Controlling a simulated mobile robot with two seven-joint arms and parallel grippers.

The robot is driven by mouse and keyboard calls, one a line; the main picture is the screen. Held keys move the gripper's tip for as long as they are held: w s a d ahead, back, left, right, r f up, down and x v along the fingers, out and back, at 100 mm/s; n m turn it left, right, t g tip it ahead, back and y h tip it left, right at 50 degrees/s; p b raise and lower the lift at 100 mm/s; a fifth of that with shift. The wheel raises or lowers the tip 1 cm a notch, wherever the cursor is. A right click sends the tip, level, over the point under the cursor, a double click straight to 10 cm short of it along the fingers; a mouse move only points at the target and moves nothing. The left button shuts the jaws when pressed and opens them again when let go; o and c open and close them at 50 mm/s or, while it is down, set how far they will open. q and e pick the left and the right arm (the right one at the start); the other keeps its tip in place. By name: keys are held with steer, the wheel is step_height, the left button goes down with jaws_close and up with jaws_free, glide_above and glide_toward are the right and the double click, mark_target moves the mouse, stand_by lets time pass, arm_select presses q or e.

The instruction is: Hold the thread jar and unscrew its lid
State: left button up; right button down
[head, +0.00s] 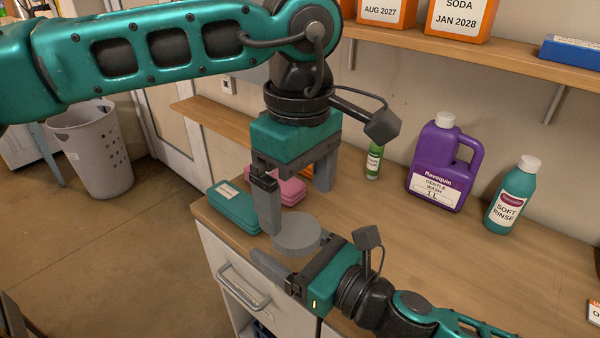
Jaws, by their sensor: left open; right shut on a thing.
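The thread jar shows as a round grey lid (297,232) near the counter's front left edge; its body is mostly hidden below the lid and behind my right gripper. My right gripper (290,254) comes in low from the right and is shut on the jar, with one grey finger along its front side. My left gripper (296,212) points down from above, open, with its fingers apart over the lid. One finger reaches down at the lid's left side, the other is behind and to the right. I cannot tell whether either touches the lid.
A teal case (234,207) and a pink case (291,190) lie left of and behind the jar. A green bottle (373,162), a purple jug (440,170) and a teal bottle (512,198) stand toward the wall. The counter (440,255) is clear right of the jar.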

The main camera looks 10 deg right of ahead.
mark_target(299, 225)
arm_select(q)
steer(key=shift+f, duration=2.6)
steer(key=shift+c, duration=0.4)
steer(key=c, duration=1)
steer(key=n, duration=0.5)
steer(key=shift+w+d+r+n, duration=0.1)
steer(key=shift+w+d+n, duration=0.05)
steer(key=shift+n, duration=0.25)
steer(key=shift+c, duration=0.2)
steer(key=n, duration=0.7)
steer(key=shift+w, duration=0.15)
steer(key=shift+r, duration=0.15)
steer(key=shift+r, duration=0.95)
